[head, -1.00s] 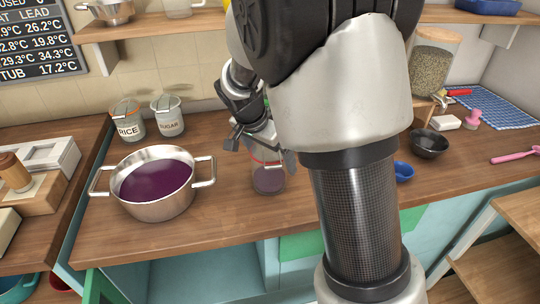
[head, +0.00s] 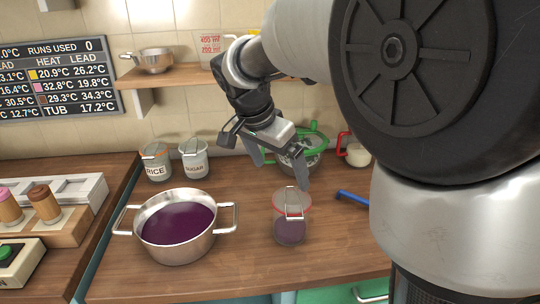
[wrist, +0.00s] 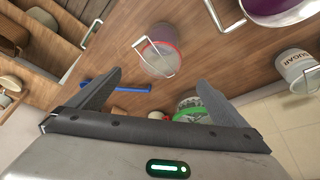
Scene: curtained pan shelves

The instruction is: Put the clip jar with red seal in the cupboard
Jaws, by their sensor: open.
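The clip jar with red seal (head: 289,226) stands upright on the wooden counter, right of the steel pot. It is clear glass with dark purple contents low inside and a wire clip. My gripper (head: 280,168) is open and empty above and behind the jar, fingers pointing down. In the wrist view the jar (wrist: 160,60) lies beyond the spread fingertips and is apart from them. The cupboard is under the counter; only a strip of its green front (head: 335,295) with a handle shows at the bottom edge, and its inside is hidden.
A steel pot (head: 178,243) of purple liquid stands close left of the jar. Rice (head: 156,166) and sugar (head: 195,164) jars stand behind it. A blue utensil (head: 353,198) lies to the right. A shelf (head: 175,76) hangs above.

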